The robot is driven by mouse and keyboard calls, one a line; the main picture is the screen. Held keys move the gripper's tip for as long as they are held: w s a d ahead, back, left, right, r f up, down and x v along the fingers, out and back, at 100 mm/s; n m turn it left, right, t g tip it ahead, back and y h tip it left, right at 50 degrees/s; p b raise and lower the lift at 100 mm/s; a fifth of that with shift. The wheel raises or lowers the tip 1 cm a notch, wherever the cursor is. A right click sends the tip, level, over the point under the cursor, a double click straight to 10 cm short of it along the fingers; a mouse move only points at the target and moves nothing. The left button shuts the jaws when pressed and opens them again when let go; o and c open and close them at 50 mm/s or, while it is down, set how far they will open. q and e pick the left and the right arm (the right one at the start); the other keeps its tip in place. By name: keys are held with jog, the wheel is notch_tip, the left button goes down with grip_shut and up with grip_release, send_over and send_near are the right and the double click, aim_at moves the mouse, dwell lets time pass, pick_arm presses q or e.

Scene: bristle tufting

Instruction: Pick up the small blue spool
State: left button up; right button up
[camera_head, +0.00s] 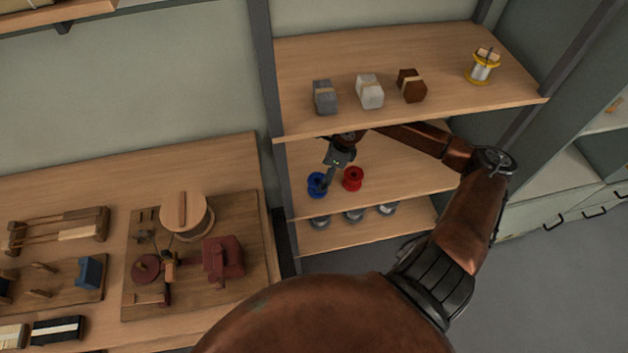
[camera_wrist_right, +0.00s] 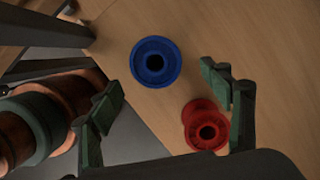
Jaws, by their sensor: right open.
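The small blue spool (camera_head: 317,185) stands on the middle shelf of the rack, near its left post. In the right wrist view the blue spool (camera_wrist_right: 155,62) shows from above, with a dark hole in its middle. My right gripper (camera_head: 328,178) is at the blue spool and partly overlaps it in the head view. In the wrist view my right gripper (camera_wrist_right: 163,97) is open and empty, and the blue spool lies beyond the gap between its fingers. I cannot tell the distance between them. My left gripper is not in view.
A red spool (camera_head: 353,178) stands just right of the blue one; in the wrist view the red spool (camera_wrist_right: 205,126) is close by the right finger. The upper shelf (camera_head: 430,60) hangs above my gripper. Grey spools (camera_head: 354,215) sit on the shelf below.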

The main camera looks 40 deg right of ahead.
aim_at(317, 185)
jog(key=x, duration=0.7)
jog(key=shift+w+a+f+b, duration=0.15)
jog(key=shift+a+b, duration=0.2)
jog(key=shift+b, duration=0.05)
jog(key=shift+c, duration=0.5)
jog(key=c, duration=1.4)
jog(key=shift+o, duration=0.2)
